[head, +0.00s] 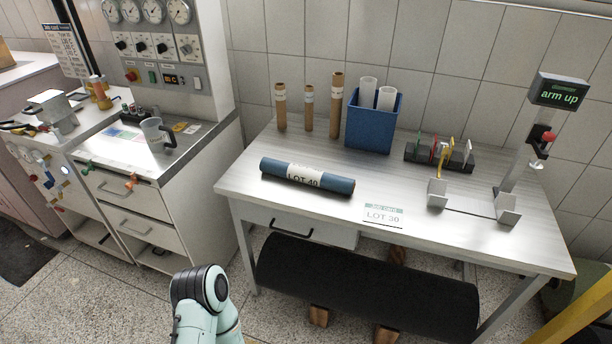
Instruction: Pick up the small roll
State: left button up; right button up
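A small blue roll (334,183) with a white label band reading "LOT 40" lies on its side on the metal-topped table (245,182), near the front left edge. It slants slightly down to the right. Part of one of my arms shows at the bottom of the head view, well below and in front of the table. Neither gripper is in view, and nothing touches the roll.
A "LOT 30" card (383,215) lies right of the roll. Behind stand several brown tubes (336,105) and a blue bin (372,128). A stand with an "arm up" display (558,93) is at right. A large black roll (365,287) lies under the table.

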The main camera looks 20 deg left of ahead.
aim_at(323, 180)
jog(key=i+l+u, duration=0.35)
jog(key=i+l, duration=0.25)
jog(key=i, duration=0.2)
